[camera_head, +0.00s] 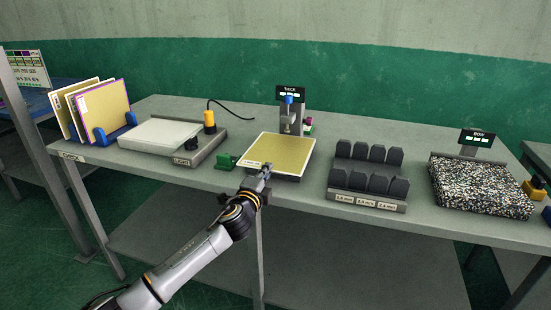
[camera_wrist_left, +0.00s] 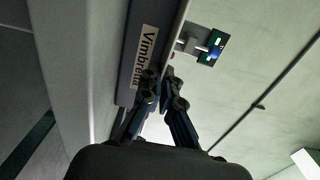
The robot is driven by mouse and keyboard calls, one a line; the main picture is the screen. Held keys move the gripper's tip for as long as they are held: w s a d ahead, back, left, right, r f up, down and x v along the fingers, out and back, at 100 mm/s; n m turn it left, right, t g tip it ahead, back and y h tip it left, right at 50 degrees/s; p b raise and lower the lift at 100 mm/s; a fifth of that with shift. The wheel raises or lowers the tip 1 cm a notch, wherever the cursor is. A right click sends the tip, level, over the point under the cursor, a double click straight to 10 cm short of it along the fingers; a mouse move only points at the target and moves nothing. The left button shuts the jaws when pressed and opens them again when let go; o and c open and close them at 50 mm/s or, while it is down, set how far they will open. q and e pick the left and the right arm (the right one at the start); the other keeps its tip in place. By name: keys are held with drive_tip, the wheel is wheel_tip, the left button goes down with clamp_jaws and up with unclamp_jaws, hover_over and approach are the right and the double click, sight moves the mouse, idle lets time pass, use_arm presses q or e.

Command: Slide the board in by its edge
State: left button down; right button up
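The board (camera_head: 284,152), flat with a yellowish face and a pale rim, lies on the dark base of the thickness gauge (camera_head: 290,118), its far edge by the gauge's head. My left gripper (camera_head: 265,171) is at the board's near edge. In the left wrist view its fingers (camera_wrist_left: 163,88) lie on either side of the board's thin pale edge (camera_wrist_left: 179,30) and look closed on it; the contact is dark and partly hidden. My right gripper is not in view.
A blue rack (camera_head: 101,136) with several boards stands at the left, beside a white plate (camera_head: 158,134). A green piece (camera_head: 226,161) sits just left of the board. Dark blocks in a holder (camera_head: 367,174) and a speckled slab (camera_head: 480,187) are to the right.

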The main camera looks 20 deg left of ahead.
use_arm(q)
drive_tip(key=c, duration=1.6)
unclamp_jaws()
drive_tip(key=shift+c, duration=0.2)
drive_tip(key=shift+s+p, duration=0.55)
drive_tip(key=shift+s, duration=0.6)
drive_tip(key=shift+s+p, duration=0.5)
drive_tip(key=shift+s, duration=1.1)
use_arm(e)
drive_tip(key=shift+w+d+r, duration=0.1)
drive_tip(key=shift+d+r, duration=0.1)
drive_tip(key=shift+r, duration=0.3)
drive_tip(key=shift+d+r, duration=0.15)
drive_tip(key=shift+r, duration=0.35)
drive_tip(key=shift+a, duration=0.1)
use_arm(q)
drive_tip(key=o, duration=0.6)
drive_tip(key=shift+c, duration=0.2)
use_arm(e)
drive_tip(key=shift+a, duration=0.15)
use_arm(q)
drive_tip(key=shift+s+f, duration=0.1)
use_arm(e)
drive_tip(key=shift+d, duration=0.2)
